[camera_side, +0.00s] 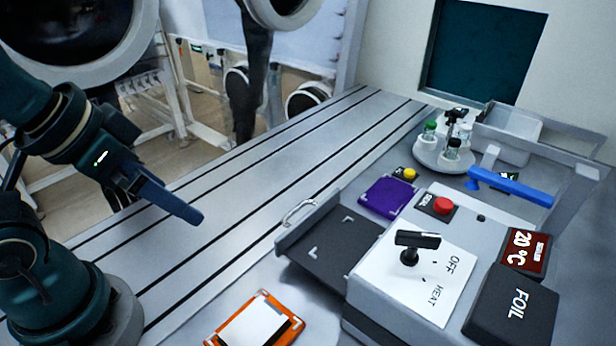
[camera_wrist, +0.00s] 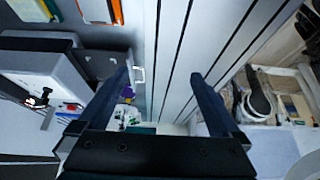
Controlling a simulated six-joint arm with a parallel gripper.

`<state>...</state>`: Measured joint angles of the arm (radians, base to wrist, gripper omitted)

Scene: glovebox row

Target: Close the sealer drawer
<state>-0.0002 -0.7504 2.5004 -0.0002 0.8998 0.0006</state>
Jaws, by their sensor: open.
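The sealer (camera_side: 385,290) is a grey box with a lever on a white OFF/HEAT panel, at the lower right of the side view. Its dark flat drawer (camera_side: 335,245) sticks out toward the left and looks empty, with corner marks on its floor. A pale bar handle (camera_side: 298,212) is on the drawer's front. In the wrist view the drawer (camera_wrist: 98,66) is left of the fingers, partly covered by one, and the handle (camera_wrist: 139,75) shows between them. My gripper (camera_side: 190,214) is open and empty, left of the handle and apart from it.
An orange-framed tray (camera_side: 256,322) with a white sheet lies in front of the drawer. A purple pad (camera_side: 388,197) lies behind it. A yellow button (camera_side: 408,174), a round vial holder (camera_side: 443,155) and a blue-handled tool (camera_side: 510,186) are farther back. The slotted bench (camera_side: 250,190) between gripper and drawer is clear.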

